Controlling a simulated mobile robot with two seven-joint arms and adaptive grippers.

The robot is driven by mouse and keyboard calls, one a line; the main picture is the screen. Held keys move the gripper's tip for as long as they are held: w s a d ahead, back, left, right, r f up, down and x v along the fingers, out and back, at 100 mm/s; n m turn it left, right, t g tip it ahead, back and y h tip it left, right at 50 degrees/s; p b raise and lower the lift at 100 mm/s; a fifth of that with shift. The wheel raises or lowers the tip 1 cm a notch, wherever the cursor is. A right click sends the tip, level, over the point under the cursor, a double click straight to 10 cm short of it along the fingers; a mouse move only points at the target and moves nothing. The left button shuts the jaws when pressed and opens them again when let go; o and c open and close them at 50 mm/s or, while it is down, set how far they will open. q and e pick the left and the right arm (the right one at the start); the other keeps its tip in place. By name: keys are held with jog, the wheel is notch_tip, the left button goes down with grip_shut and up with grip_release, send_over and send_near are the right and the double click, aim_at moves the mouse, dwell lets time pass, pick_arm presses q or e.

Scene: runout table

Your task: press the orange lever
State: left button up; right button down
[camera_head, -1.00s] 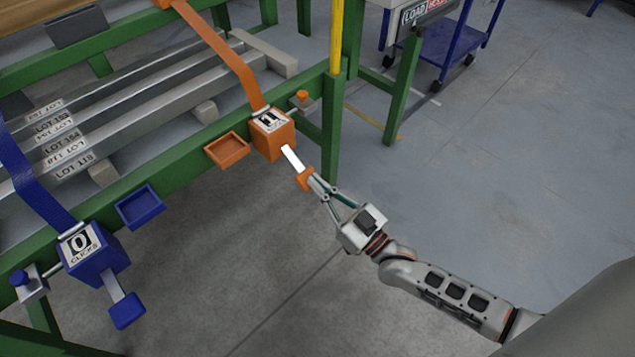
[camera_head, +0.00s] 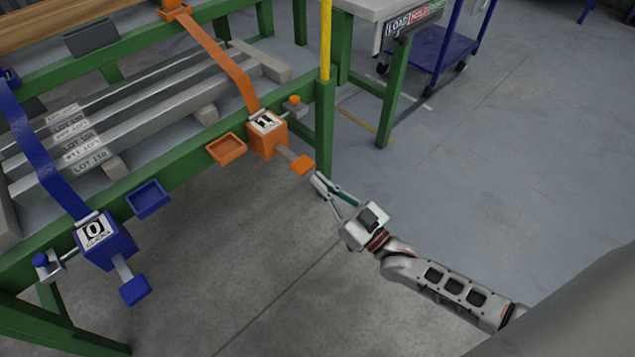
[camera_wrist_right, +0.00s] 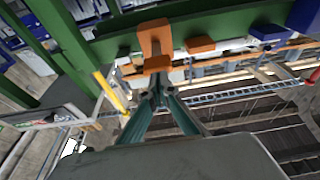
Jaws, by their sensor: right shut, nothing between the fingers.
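The orange lever (camera_head: 302,165) sticks out from the front of an orange counter box (camera_head: 268,140) on the green frame. In the right wrist view, the lever's orange paddle (camera_wrist_right: 157,63) is just beyond the fingertips, below the box in the picture. My right gripper (camera_head: 317,178) is shut and empty. In the head view its tips are just below and to the right of the paddle, with a small gap apparent. The gripper also shows in the wrist view (camera_wrist_right: 158,82). The number on the orange box is small, apparently a 1. My left gripper is not in view.
A blue counter box (camera_head: 107,240) showing 0, with a blue lever (camera_head: 134,290), is at the left. Orange (camera_head: 226,149) and blue (camera_head: 148,198) trays are on the green rail. A yellow post (camera_head: 326,40) stands behind the orange box.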

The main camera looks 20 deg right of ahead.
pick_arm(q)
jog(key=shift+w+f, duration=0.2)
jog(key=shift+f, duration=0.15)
pick_arm(e)
jog(key=f+v, duration=0.1)
jog(key=v, duration=0.6)
jog(key=shift+f, duration=0.3)
jog(key=shift+d, duration=0.15)
pick_arm(q)
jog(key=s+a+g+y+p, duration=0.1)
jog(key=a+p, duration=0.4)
jog(key=p, duration=0.8)
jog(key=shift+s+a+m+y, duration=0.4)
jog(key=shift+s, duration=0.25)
pick_arm(e)
notch_tip(320, 180, up, 13)
jog(key=w+g+h, duration=0.1)
jog(key=g+h, duration=0.1)
jog(key=g, duration=0.3)
jog(key=shift+r+g, duration=0.25)
jog(key=shift+g, duration=0.05)
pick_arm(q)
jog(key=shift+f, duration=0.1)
pick_arm(e)
jog(key=shift+w+a, duration=0.2)
